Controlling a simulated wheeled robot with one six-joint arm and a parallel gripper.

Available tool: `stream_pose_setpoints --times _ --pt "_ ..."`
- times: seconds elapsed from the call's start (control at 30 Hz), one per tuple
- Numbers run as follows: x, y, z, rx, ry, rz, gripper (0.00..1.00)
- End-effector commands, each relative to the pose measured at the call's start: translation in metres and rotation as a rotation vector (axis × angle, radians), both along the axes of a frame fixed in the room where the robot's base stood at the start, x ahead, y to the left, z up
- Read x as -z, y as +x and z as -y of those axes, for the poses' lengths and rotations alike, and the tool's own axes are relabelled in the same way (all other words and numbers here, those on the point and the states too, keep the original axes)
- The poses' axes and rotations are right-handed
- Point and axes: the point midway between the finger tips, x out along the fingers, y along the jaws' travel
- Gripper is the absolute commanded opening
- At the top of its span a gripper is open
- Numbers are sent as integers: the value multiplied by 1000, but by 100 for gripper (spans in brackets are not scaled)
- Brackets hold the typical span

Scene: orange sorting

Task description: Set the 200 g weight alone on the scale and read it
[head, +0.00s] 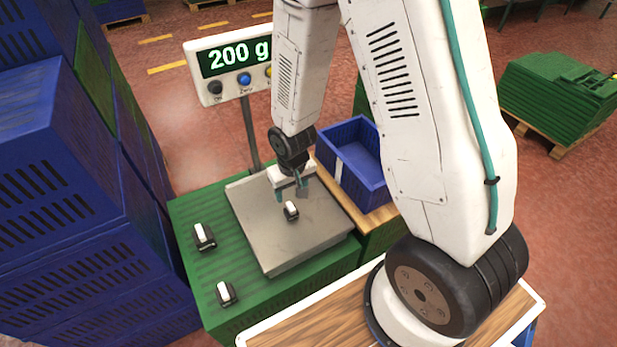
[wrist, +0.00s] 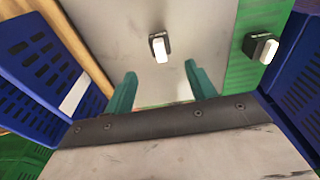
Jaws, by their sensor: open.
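A small dark weight with a white top (head: 291,210) stands on the grey metal plate of the scale (head: 315,235). It also shows in the wrist view (wrist: 159,47), beyond the fingertips. The scale display (head: 238,56) reads 200 g. My gripper (head: 293,190) is open and empty, just behind and above the weight. In the wrist view its teal fingers (wrist: 160,85) are spread apart, with bare plate between them. Two more weights stand off the plate on the green surface, one at left (head: 204,236) and one nearer the front (head: 225,293).
An empty-looking blue crate (head: 372,197) stands right of the scale on a wooden surface. Stacked blue crates (head: 60,160) rise close at the left. The display post stands behind the plate. The front of the plate is clear.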

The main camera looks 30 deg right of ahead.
Motion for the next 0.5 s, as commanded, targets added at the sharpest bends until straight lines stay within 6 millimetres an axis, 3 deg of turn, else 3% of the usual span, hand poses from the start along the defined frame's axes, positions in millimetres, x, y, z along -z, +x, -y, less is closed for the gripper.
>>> stream_pose_setpoints --times 0.13,0.4,0.5 --pt "-17 0 -4 -5 0 4 56" --pt "-28 -1 -6 -10 0 3 56" --pt "-46 0 -4 -7 -3 9 56"
